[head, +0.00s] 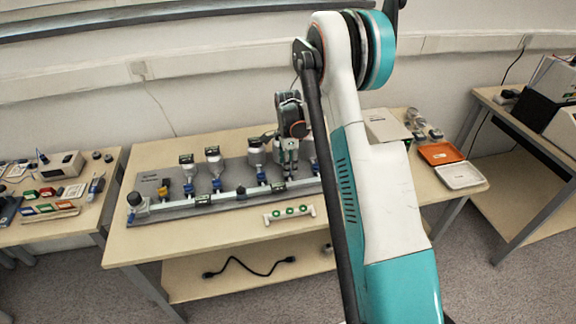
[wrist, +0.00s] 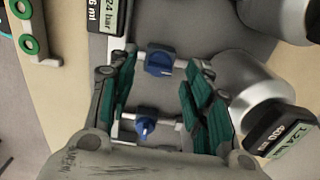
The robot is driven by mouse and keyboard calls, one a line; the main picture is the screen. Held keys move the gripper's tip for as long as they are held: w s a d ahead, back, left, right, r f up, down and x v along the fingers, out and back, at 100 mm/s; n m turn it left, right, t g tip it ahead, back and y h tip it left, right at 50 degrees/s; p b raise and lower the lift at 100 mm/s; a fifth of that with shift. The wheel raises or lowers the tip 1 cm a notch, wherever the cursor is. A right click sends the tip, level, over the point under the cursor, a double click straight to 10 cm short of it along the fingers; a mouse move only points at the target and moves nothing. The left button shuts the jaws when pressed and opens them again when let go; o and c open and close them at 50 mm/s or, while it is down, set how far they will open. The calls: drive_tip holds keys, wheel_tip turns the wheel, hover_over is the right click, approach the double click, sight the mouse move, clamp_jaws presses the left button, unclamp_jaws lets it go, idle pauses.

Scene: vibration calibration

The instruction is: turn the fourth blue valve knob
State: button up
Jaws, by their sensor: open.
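A row of blue valve knobs stands along a pale pipe on the table, including one on the left (head: 188,188), one beside it (head: 216,184) and one nearer my gripper (head: 261,177). My gripper (head: 288,168) is over the right part of the row and hides what is below it. In the wrist view my gripper (wrist: 160,88) is open, with green-padded fingers apart. One blue knob (wrist: 159,63) shows near the fingertips and another (wrist: 145,127) lower, between the fingers in the picture. Contact with either knob cannot be told. Which is the fourth is unclear.
Metal canisters (head: 213,160) stand behind the pipe on a grey plate (head: 178,213). Small gauges with displays (wrist: 281,127) sit close to the fingers. A white strip with green rings (head: 289,213) lies in front. Orange (head: 441,153) and white (head: 460,175) trays lie at right.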

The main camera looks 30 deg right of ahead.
wheel_tip(320, 180, up, 11)
drive_tip(key=shift+f, duration=0.2)
idle(0.5)
drive_tip(key=s+a+r+n+t, duration=0.4)
drive_tip(key=s+a+r+n, duration=0.75)
drive_tip(key=s+r, duration=0.4)
drive_tip(key=s+a+n+t, duration=0.1)
drive_tip(key=s+a+n, duration=0.3)
drive_tip(key=s, duration=0.4)
drive_tip(key=s+a+n+t, duration=0.2)
drive_tip(key=s+a+n, duration=0.2)
drive_tip(key=s+n, duration=0.2)
drive_tip(key=shift+s+r, duration=0.35)
drive_tip(key=shift+s, duration=0.5)
idle(3.0)
